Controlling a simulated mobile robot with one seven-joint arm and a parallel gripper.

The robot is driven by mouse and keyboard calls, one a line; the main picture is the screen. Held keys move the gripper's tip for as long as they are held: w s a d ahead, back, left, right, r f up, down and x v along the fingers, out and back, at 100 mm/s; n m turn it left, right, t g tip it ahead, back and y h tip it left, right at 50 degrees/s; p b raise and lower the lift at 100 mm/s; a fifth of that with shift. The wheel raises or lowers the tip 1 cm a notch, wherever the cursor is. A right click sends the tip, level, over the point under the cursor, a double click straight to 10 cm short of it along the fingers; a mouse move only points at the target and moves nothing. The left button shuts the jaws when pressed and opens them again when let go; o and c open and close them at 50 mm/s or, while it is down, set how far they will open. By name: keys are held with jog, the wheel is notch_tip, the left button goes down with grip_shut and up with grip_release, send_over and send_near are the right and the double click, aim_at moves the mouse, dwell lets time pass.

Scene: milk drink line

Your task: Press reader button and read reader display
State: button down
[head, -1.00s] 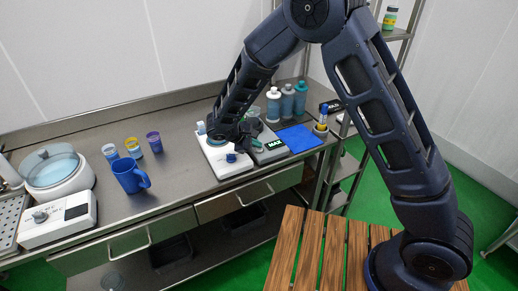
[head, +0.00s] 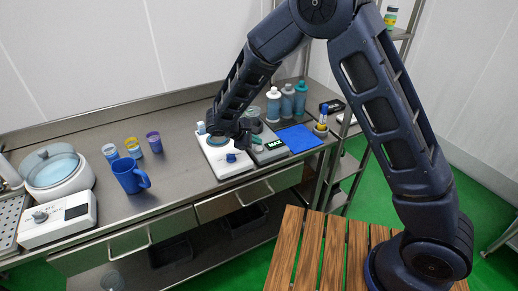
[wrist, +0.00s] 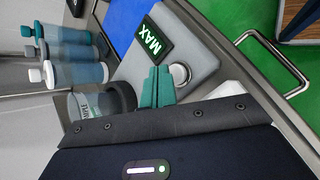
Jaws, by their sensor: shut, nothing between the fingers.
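The reader is a grey box (head: 270,156) on the steel counter, right of a white device. Its black display (head: 276,144) shows green text, and in the wrist view the display (wrist: 153,40) reads "MAX". A round silver button (wrist: 181,74) sits on the reader's top beside the display. My gripper (wrist: 158,72) is shut and empty, with teal fingertips over the reader, between the display side and the button. The fingertips look beside the button; I cannot tell whether they touch it. In the head view my wrist partly hides the reader's left side.
A jar with a dark rim (wrist: 105,102) stands close beside my fingers. Several bottles (wrist: 75,52) stand behind the reader, and a blue mat (head: 299,138) lies to its right. The white device (head: 222,160) is at its left. A blue mug (head: 130,177) stands farther left.

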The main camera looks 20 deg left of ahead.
aim_at(257, 149)
jog(key=shift+r, duration=0.1)
jog(key=shift+r, duration=2.4)
jog(key=w+d+r+m+g+y, duration=0.1)
jog(key=w+d+r+m+g, duration=0.15)
jog(key=d+r, duration=0.55)
jog(key=w+d+r+m+g, duration=0.1)
jog(key=d+r+m, duration=0.25)
jog(key=d, duration=0.95)
jog(key=w+d+r+m+g+y, duration=0.1)
jog(key=w+d+r+m, duration=0.15)
jog(key=d+r, duration=0.55)
jog(key=s+d+r+m+t+y, duration=0.1)
jog(key=s+d+m+y, duration=0.1)
jog(key=s+d+m, duration=0.3)
jog(key=s+d+r+m+t+y, duration=0.1)
jog(key=s+d+m, duration=0.4)
jog(key=s+d, duration=0.7)
jog(key=d+r, duration=0.1)
jog(key=d, duration=0.5)
jog(key=shift+d+m+y, duration=0.35)
jog(key=shift+y, duration=0.05)
